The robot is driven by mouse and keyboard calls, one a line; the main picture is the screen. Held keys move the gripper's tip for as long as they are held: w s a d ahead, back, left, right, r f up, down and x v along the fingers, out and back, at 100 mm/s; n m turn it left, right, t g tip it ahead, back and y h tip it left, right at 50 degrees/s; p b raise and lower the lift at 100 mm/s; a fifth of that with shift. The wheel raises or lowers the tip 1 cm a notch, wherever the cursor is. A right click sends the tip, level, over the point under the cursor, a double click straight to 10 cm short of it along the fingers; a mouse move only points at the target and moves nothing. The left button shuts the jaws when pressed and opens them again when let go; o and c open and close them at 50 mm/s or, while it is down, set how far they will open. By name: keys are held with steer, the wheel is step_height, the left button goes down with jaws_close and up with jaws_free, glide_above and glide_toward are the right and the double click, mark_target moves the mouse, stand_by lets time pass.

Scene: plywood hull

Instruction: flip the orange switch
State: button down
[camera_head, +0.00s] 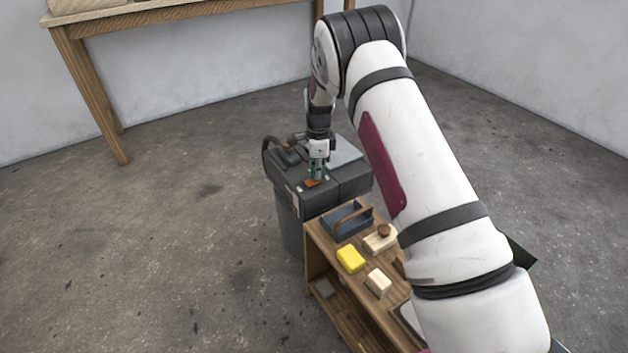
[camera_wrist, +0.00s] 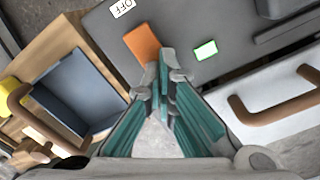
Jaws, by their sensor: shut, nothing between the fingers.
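The orange switch (camera_wrist: 142,43) is on the dark grey top of a machine. It lies between a white OFF label (camera_wrist: 122,8) and a green lit patch (camera_wrist: 205,50) in the wrist view. In the head view the orange switch (camera_head: 310,183) shows as a small patch just below my gripper (camera_head: 318,177). My gripper (camera_wrist: 161,72) is shut with nothing between its teal fingers. Its tips are right beside the near end of the switch in the wrist view and overlap its edge. I cannot tell whether they touch it.
The dark grey machine (camera_head: 352,187) stands against a wooden cart. On the cart are a blue-grey tray (camera_head: 337,226) with a brown handle, a yellow block (camera_head: 351,258) and a pale block (camera_head: 378,282). A wooden table (camera_head: 180,18) stands at the back. The floor left is clear.

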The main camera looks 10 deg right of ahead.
steer(key=shift+r+p, duration=2.05)
steer(key=shift+r, duration=1.35)
steer(key=shift+r, duration=0.1)
